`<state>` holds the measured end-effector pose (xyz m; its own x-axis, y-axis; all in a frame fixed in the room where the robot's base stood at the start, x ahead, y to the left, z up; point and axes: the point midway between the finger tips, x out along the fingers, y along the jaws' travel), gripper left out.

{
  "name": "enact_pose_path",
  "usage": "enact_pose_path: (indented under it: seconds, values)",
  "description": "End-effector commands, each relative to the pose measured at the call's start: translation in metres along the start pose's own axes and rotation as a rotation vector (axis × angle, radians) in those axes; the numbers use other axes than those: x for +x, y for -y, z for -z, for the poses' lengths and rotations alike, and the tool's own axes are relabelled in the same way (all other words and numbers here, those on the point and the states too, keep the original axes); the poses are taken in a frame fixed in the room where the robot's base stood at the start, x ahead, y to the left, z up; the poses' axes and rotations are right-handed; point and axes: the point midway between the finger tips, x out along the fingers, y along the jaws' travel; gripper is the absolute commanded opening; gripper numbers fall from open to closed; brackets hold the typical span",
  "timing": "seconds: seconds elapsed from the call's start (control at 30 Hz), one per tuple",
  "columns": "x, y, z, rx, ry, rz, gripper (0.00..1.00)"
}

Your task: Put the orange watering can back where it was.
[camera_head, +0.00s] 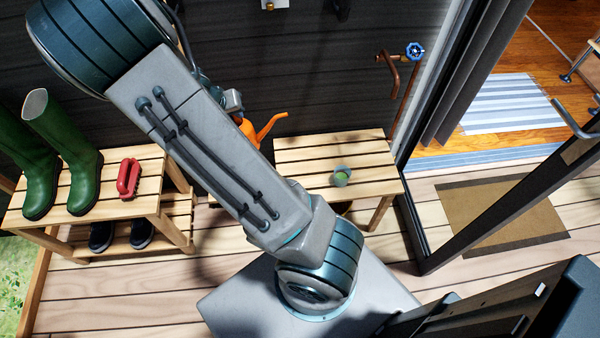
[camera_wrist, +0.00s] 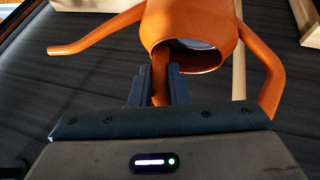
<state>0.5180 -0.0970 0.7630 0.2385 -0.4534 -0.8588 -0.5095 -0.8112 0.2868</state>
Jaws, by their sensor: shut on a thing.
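The orange watering can (camera_head: 262,130) shows in the head view just right of my arm, mostly hidden behind it, with its spout pointing right. In the wrist view the watering can (camera_wrist: 192,22) fills the upper middle, with its round opening facing me, a long thin spout to the left and a curved handle-like part to the right. My gripper (camera_wrist: 162,82) is shut on a narrow orange part of the can below the opening. The head view does not show the gripper clearly. I cannot tell whether the can touches anything below it.
A slatted wooden bench (camera_head: 300,152) holds a small green-filled cup (camera_head: 341,176).

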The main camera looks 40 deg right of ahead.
Motion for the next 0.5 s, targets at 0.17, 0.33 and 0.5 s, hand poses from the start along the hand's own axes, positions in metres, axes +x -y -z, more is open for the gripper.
enact_pose_path:
  seconds: [0.17,0.33,0.5]
  values:
    - [0.039,-0.063,-0.007,0.27,0.079,-0.124,0.0]
    - [0.07,-0.13,-0.026,0.573,0.167,-0.26,0.0]
    - [0.091,-0.186,-0.053,0.863,0.25,-0.386,0.0]
